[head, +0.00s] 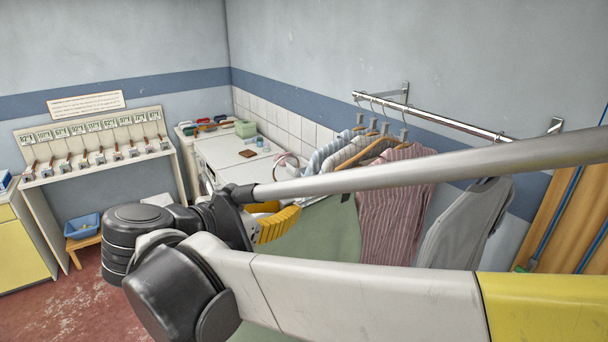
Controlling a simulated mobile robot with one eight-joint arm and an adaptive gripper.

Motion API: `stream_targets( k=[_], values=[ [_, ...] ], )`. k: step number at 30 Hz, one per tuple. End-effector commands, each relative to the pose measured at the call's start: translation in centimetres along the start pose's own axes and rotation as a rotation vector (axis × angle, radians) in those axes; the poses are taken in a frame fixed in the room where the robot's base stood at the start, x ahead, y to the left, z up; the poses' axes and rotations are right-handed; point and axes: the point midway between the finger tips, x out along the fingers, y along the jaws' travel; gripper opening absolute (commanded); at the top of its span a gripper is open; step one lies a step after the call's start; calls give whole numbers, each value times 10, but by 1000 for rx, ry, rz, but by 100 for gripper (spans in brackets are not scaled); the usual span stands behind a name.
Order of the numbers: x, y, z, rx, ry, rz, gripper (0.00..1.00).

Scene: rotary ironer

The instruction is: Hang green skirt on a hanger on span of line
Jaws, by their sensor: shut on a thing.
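My gripper (276,218), with ribbed yellow fingers, is in the middle of the head view, partly hidden behind my arm. It is shut at the upper left edge of the green skirt (325,236), a flat pale green cloth hanging behind my arm. The skirt's lower part is hidden, and its hanger cannot be made out. A metal rail (440,118) on wall brackets runs along the right wall. The skirt is left of and below the rail, in front of the clothes there.
Striped shirts (395,215) on hangers crowd the rail's left part; a grey garment (465,222) hangs farther right. Between them the rail shows a gap. A white counter (225,150) stands behind my gripper. Wooden boards (560,220) lean at the right.

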Motion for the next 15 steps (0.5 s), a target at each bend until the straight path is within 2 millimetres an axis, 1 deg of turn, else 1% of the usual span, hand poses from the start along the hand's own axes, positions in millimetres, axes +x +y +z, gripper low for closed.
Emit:
stream_targets(
  k=[3,9,15],
  values=[
    [-12,-3,5,0,1,-2,0],
    [-30,-8,11,-1,1,-2,0],
    [-40,-10,15,0,1,-1,0]
  ],
)
